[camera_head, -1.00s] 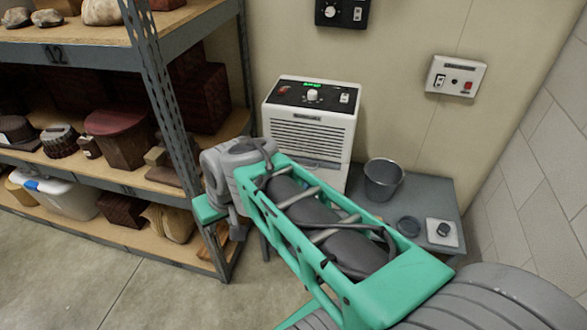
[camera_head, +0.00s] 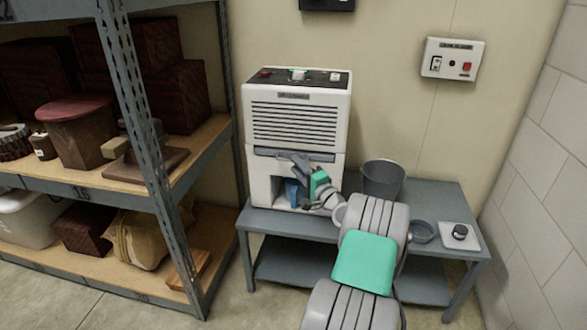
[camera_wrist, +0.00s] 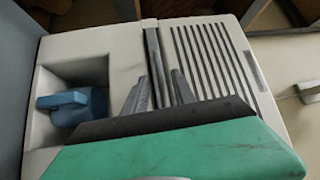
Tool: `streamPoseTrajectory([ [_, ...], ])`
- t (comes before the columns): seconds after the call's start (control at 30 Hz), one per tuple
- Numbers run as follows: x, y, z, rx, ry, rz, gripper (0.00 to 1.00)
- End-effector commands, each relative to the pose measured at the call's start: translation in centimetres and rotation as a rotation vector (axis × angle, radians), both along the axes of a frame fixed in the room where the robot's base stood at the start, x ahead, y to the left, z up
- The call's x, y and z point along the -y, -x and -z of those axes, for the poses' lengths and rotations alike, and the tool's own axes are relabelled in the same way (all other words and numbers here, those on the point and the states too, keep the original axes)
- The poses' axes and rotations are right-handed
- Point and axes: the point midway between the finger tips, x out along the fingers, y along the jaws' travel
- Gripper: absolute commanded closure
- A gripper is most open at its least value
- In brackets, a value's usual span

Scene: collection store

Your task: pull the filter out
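A white dehumidifier (camera_head: 297,100) with a louvred front stands on a grey table. Below its louvres is a dark grey strip, seemingly the filter's front edge (camera_head: 262,153); in the wrist view this filter edge (camera_wrist: 152,45) runs between the louvres and an open recess. My gripper (camera_head: 285,158) is at the front of the machine by this strip. In the wrist view my gripper (camera_wrist: 160,85) has its two fingers apart, one on each side of the strip. I cannot tell whether they touch it. The fingers partly hide the strip in the head view.
A blue part (camera_wrist: 72,105) sits in the recess below the strip. A grey bucket (camera_head: 383,180), a small dark bowl (camera_head: 422,232) and a white pad with a dark knob (camera_head: 460,236) share the table (camera_head: 440,198). Loaded shelves (camera_head: 190,150) stand close on the left.

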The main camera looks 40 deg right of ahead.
Motion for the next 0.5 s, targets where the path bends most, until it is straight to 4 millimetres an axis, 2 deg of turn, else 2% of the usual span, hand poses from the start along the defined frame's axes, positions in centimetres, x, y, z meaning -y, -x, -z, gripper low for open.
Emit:
streamPoseTrajectory([
  [0.1, 0.2, -1.7, -0.1, -0.001, 0.001, -0.002, 0.68],
  [0.2, 0.2, -2.3, -0.2, -0.001, 0.001, -0.001, 0.68],
  [0.4, 0.3, -2.4, -0.3, -0.002, 0.001, 0.0, 0.68],
  [0.5, 0.2, -2.3, -0.3, -0.002, 0.001, -0.001, 0.75],
])
